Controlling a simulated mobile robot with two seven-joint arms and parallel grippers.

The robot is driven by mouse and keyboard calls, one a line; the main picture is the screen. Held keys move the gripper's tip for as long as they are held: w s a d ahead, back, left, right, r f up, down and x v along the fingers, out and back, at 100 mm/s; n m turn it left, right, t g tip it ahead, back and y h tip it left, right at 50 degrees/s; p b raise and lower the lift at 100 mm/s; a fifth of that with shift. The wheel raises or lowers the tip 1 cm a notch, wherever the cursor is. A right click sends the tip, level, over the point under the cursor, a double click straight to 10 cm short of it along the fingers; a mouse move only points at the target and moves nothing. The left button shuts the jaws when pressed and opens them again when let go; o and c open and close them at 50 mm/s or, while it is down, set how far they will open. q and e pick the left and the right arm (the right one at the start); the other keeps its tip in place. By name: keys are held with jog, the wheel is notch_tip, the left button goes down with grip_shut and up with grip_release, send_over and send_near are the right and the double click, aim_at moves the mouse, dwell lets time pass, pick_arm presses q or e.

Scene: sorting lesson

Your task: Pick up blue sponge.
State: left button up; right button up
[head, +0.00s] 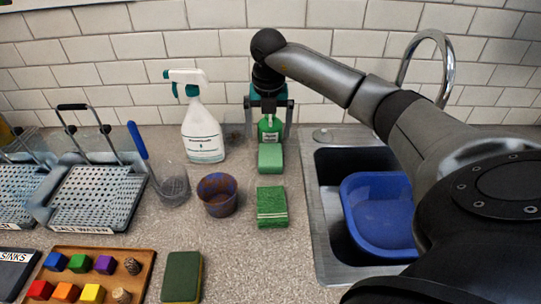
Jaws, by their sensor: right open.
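No sponge that looks blue shows in the head view. A light green sponge (270,157) lies on the counter near the back wall. A brighter green sponge (271,207) lies in front of it. A dark green sponge with a yellowish edge (182,277) lies at the front. My right gripper (269,134) points down at the back, its two fingers apart. A green bottle (269,130) shows between the fingers; I cannot tell whether they touch it. The light green sponge is just in front of and below the fingertips. My left gripper is out of view.
A sink with a blue tub (375,235) is right. Wire-handled trays (98,200) and a wooden block tray (141,268) are far left.

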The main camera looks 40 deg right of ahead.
aim_at(270, 154)
notch_tip(270, 154, down, 3)
jog(key=shift+w+d, duration=0.15)
notch_tip(270, 154, down, 4)
jog(key=shift+d+f, duration=0.1)
jog(key=shift+d, duration=0.05)
jog(key=shift+f, duration=0.55)
jog(key=c, duration=1.2)
